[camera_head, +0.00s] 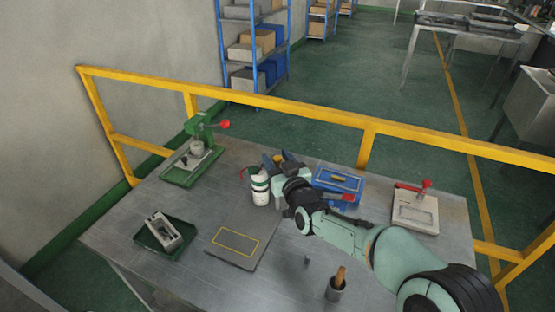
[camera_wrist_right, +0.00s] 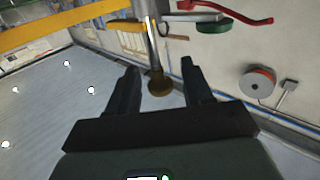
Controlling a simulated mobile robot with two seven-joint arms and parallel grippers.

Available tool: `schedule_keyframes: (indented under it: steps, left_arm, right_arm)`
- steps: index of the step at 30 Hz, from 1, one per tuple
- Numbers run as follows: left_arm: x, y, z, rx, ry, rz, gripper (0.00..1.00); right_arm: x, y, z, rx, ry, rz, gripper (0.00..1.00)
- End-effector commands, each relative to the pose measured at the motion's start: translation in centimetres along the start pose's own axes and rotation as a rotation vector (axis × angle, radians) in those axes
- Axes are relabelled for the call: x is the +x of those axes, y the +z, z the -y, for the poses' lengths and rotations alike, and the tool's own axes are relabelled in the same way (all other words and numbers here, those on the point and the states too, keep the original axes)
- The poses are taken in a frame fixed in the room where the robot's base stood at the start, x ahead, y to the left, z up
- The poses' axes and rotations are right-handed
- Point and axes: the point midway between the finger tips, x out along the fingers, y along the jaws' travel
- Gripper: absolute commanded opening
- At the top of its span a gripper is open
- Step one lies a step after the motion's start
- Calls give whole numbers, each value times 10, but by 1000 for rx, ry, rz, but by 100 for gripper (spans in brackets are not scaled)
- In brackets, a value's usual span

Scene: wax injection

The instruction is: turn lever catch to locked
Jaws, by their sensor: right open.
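I cannot tell for sure which part is the lever catch. In the head view a red lever (camera_head: 426,184) stands on a pale plate (camera_head: 414,212) at the table's right. A red handle (camera_head: 340,197) shows by the blue box (camera_head: 340,181). My right gripper (camera_head: 279,161) is above the table's middle, beside a white canister (camera_head: 260,189) and left of the blue box. In the right wrist view my right gripper (camera_wrist_right: 160,65) is open, with a metal rod with a brass-coloured end (camera_wrist_right: 159,83) showing between its fingers. A curved red lever (camera_wrist_right: 238,20) is at the top right. My left gripper is out of view.
A green press (camera_head: 200,142) with a red knob stands at the back left. A green tray (camera_head: 151,245) holding a metal block, a grey mat (camera_head: 237,264) and a cup (camera_head: 335,292) are nearer. A yellow rail (camera_head: 290,108) runs behind the table.

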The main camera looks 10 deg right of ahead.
Motion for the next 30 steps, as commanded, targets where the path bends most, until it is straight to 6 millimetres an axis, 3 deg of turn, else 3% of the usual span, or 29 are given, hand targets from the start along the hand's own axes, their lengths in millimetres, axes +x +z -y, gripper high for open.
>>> schedule_keyframes:
  steps: [2,6,7,20,30]
  left_arm:
    - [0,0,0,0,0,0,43]
    - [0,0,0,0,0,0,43]
    - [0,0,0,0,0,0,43]
    - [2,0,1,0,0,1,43]
    - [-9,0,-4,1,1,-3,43]
  right_arm:
    - [0,0,0,0,0,0,50]
    - [0,0,0,0,0,-1,5]
    - [0,0,0,0,0,-1,0]
    - [-1,0,-2,-1,-50,-2,0]
    - [0,-2,-4,-1,-241,1,0]
